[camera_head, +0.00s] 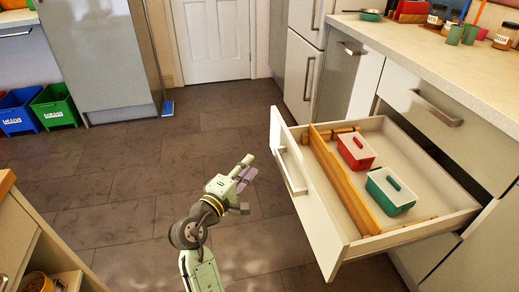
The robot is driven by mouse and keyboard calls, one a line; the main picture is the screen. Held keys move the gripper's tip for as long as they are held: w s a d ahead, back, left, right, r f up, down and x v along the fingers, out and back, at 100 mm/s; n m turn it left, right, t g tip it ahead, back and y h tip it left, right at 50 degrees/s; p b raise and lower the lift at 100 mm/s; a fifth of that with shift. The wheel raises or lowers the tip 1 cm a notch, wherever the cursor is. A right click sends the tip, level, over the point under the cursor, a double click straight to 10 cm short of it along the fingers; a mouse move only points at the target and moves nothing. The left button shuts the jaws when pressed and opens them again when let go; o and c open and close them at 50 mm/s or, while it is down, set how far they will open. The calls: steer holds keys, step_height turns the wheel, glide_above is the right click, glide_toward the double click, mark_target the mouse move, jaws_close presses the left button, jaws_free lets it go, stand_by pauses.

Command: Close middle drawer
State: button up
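The middle drawer (345,236) is pulled far out of the cabinet on the right, below a drawer that is shut. Its pale front carries a metal bar handle (291,172) facing left.
A shut drawer (420,110) sits under the pale counter (440,60). Blue (16,112) and green (54,106) bins stand at the far left. A wooden shelf unit (30,245) is at lower left. The tiled floor (130,170) around my arm is clear.

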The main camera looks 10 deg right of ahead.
mark_target(280, 158)
steer(key=shift+s+d+f, duration=0.1)
steer(key=shift+d+f, duration=0.2)
steer(key=shift+d, duration=0.2)
steer(key=shift+c, duration=0.6)
steer(key=shift+w+d, duration=0.25)
steer(key=shift+d, duration=0.05)
steer(key=shift+c, duration=0.6)
steer(key=x, duration=0.8)
steer(key=shift+w+d, duration=0.1)
steer(key=shift+d, duration=0.15)
jaws_close()
steer(key=shift+w+d, duration=0.15)
steer(key=shift+d, duration=0.9)
steer(key=shift+w+d, duration=0.15)
steer(key=shift+d, duration=0.95)
steer(key=shift+r, duration=0.1)
